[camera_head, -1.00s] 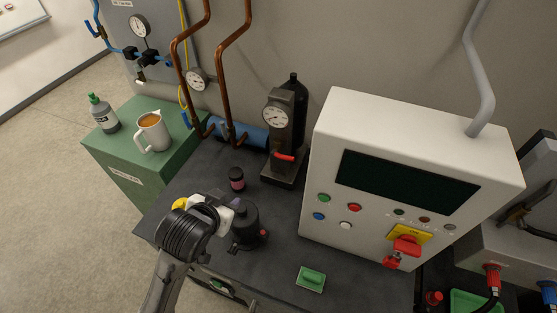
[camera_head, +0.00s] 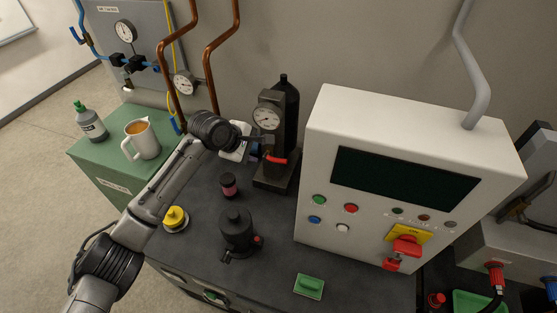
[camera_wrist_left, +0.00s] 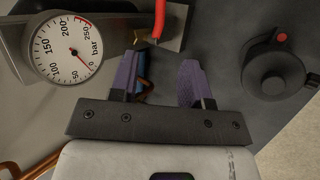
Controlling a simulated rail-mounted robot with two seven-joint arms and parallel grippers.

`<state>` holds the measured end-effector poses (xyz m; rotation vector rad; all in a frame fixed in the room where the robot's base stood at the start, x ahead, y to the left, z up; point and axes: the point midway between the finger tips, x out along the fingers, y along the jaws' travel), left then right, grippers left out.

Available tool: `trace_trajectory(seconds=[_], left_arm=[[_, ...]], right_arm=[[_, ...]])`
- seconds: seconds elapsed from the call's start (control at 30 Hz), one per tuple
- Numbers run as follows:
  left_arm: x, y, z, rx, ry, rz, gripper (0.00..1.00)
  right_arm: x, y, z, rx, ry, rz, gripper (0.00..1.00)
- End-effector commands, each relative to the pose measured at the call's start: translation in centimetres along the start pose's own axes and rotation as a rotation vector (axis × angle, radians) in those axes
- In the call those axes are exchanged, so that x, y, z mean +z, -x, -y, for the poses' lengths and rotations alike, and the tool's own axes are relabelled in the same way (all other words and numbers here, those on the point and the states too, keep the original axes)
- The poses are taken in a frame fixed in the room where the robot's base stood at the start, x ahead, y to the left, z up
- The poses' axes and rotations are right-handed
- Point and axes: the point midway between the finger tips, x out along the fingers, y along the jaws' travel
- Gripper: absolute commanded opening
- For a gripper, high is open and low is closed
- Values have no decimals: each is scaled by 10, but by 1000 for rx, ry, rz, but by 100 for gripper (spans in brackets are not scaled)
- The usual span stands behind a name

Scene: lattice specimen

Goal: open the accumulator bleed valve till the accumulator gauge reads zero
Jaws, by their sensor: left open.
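The accumulator is a black bottle (camera_head: 288,95) on a dark stand at the back of the bench. Its round white gauge (camera_head: 266,118) also shows in the left wrist view (camera_wrist_left: 68,50). There the needle seems to point low, below 50 bar; I cannot read it exactly. The red bleed valve lever (camera_head: 277,160) sits below the gauge and also shows at the top of the left wrist view (camera_wrist_left: 159,18). My left gripper (camera_wrist_left: 160,78) is open, its purple fingers apart and empty. It is just left of the valve, with the lever ahead of its fingers. My right gripper is out of view.
A white control cabinet (camera_head: 330,130) stands right of the accumulator. A black pump-like unit (camera_head: 237,232), a small dark jar (camera_head: 229,186) and a yellow-topped item (camera_head: 175,218) stand on the bench. Copper pipes (camera_head: 211,70) rise behind the gripper. A green pad (camera_head: 309,286) lies in front.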

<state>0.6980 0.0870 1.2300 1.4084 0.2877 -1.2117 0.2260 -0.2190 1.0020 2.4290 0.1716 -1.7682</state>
Motion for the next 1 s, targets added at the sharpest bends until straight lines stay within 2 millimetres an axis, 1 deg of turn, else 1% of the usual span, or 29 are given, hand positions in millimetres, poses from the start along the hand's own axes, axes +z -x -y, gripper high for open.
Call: trace_trajectory(seconds=[0.03, 0.13, 0.27, 0.33, 0.47, 0.6, 0.7, 0.8, 1.0], left_arm=[[0, -1, 0, -1, 43, 5, 43], [0, -3, 1, -1, 101, 14, 43], [0, -11, 0, -1, 127, 17, 43], [1, -19, 0, -2, 129, 17, 43], [1, -42, 1, -3, 128, 17, 43], [2, -71, 1, -3, 127, 16, 43], [2, -88, 1, -2, 126, 15, 43], [2, -104, 1, -2, 126, 16, 43], [2, -125, 1, -1, 125, 16, 43]], right_arm=[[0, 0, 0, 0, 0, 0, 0], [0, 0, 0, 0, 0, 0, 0], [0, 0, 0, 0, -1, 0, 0], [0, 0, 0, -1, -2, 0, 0], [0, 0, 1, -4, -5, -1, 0], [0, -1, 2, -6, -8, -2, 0], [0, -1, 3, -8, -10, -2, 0], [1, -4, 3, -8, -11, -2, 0], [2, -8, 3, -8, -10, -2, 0]])
